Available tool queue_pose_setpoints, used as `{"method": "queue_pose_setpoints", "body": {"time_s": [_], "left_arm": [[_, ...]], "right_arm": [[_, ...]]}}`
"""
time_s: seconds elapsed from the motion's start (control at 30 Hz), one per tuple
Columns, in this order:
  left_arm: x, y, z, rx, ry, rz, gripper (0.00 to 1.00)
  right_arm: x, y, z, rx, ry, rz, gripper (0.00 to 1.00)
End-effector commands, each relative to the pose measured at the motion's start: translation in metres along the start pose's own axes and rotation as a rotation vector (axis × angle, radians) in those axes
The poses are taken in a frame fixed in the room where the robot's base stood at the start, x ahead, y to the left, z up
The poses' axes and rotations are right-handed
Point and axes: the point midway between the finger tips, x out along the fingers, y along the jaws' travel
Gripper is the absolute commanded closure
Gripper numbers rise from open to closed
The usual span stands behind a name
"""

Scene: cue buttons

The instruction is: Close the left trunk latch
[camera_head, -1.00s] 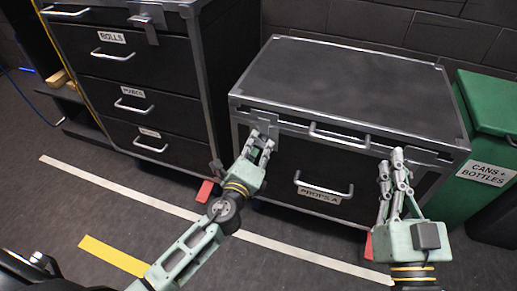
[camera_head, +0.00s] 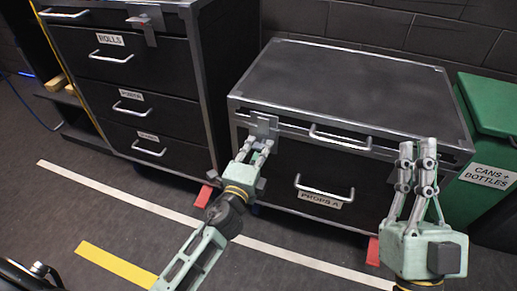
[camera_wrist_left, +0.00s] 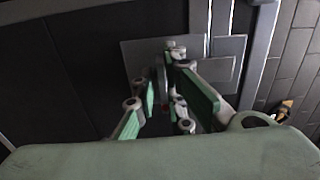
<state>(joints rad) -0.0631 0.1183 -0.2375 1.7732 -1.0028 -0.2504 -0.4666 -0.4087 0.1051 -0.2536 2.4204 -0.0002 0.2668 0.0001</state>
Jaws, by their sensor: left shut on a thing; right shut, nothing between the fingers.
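The trunk (camera_head: 345,90) is a dark chest with metal edges, and its lid lies flat. The left trunk latch (camera_head: 264,122) is a grey metal plate at the left of its front, under the lid edge. The latch plate (camera_wrist_left: 220,72) also shows in the left wrist view. My left gripper (camera_head: 260,145) is shut on the latch's small tab from the front; the fingers (camera_wrist_left: 167,75) partly hide the tab. My right gripper (camera_head: 417,152) is shut and empty, before the right end of the trunk front, where it hides the area behind it.
A tall drawer cabinet (camera_head: 180,100) stands left of the trunk. A green bin (camera_head: 490,125) stands at its right. A drawer handle (camera_head: 325,188) and lid handle (camera_head: 340,137) stick out from the trunk front. The floor in front is clear, with tape lines.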

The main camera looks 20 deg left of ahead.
Motion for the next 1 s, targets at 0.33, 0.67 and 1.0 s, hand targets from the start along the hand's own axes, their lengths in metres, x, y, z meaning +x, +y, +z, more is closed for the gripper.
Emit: {"method": "queue_pose_setpoints", "body": {"time_s": [0.33,0.67,1.0], "left_arm": [[0.001,-0.007,-0.003,-0.007,0.008,-0.014,0.86],[0.001,-0.004,-0.001,-0.003,0.003,-0.007,0.75],[-0.031,-0.001,0.0,-0.005,0.002,-0.002,0.75]], "right_arm": [[0.0,0.0,0.0,0.0,0.0,0.0,1.0],[0.0,0.0,0.0,0.0,0.0,0.0,1.0],[0.0,0.0,0.0,0.001,-0.001,0.0,1.0]]}}
